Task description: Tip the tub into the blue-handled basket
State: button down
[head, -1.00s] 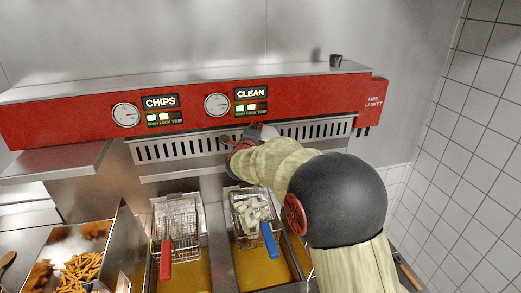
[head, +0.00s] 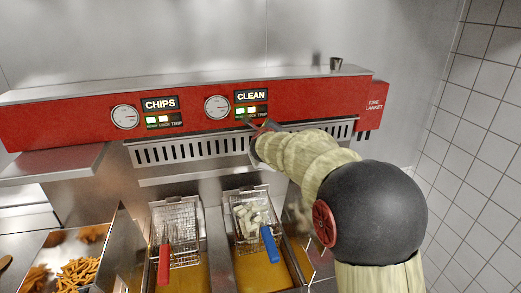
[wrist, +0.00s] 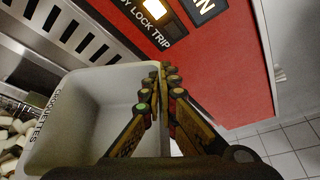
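The blue-handled basket (head: 240,203) hangs in the right fryer well in the head view, its blue handle (head: 270,244) toward me. Pale croquettes (head: 252,218) lie in it; they also show at the left edge of the wrist view (wrist: 14,132). The pale tub (wrist: 92,118), marked CROQUETTES, is tilted in the wrist view, and its visible inside looks empty. My gripper (wrist: 164,72) is closed over the tub's right wall, right of and above the basket. In the head view my arm hides most of the tub.
A red-handled basket (head: 176,240) stands in the left well. A tray of chips (head: 100,232) is at the left. The red control panel (head: 300,100) is close behind my gripper, above a slotted vent. A tiled wall (head: 470,150) is at the right.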

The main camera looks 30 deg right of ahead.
jog(key=d+m+y, duration=0.1)
jog(key=d, duration=0.1)
jog(key=d+m, duration=0.1)
jog(key=m, duration=0.1)
jog(key=shift+s+d+r+y, duration=0.15)
jog(key=shift+s+d+y, duration=0.2)
jog(key=shift+s+y, duration=0.05)
jog(key=shift+d+m+y, duration=0.25)
jog(key=shift+m+y, duration=0.15)
jog(key=shift+m, duration=0.2)
jog(key=f+m, duration=0.1)
jog(key=d+f+m+y+b, duration=0.1)
jog(key=f+m+y, duration=0.1)
jog(key=shift+s+d+f+b, duration=0.1)
jog(key=shift+s+d+b, duration=0.05)
jog(key=shift+d+b, duration=0.15)
jog(key=shift+a+f+m+y, duration=0.1)
jog(key=shift+m+y, duration=0.2)
jog(key=shift+m, duration=0.1)
